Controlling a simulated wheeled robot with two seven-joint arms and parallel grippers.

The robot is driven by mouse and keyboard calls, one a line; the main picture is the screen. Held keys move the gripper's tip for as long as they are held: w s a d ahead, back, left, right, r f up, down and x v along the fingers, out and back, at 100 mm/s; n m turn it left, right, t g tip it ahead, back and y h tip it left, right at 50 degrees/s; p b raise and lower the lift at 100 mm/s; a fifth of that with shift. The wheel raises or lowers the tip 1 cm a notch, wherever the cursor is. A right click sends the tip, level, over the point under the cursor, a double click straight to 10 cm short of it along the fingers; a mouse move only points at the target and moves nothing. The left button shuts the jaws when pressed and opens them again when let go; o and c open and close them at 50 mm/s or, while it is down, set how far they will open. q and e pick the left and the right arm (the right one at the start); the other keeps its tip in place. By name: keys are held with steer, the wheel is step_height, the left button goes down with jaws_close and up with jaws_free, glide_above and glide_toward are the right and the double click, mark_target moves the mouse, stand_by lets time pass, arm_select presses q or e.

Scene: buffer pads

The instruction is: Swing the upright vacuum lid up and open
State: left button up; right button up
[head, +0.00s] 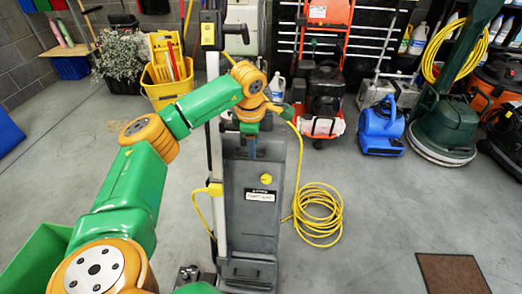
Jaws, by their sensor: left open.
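The upright vacuum (233,262) stands in the middle of the head view, with a tall handle on its left side. Its grey front lid (262,215) looks closed and flat, with a yellow knob (266,179) and a white label on it. My left arm reaches in from the lower left. My left gripper (251,150) is open at the top edge of the lid, pointing down. The wrist hides part of the vacuum's top, and I cannot tell whether the fingers touch the lid. My right gripper does not show.
A coiled yellow cord (318,212) lies on the floor right of the vacuum. A yellow mop bucket (170,85), a blue blower (381,128) and a green floor machine (443,132) stand behind. A brown mat (453,274) lies at lower right. Floor on both sides is mostly clear.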

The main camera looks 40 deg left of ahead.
arm_select(q)
steer(key=x, duration=0.2)
steer(key=shift+w+f, duration=0.1)
steer(key=shift+f, duration=0.3)
jaws_close()
stand_by(1.0)
steer(key=shift+r, duration=0.1)
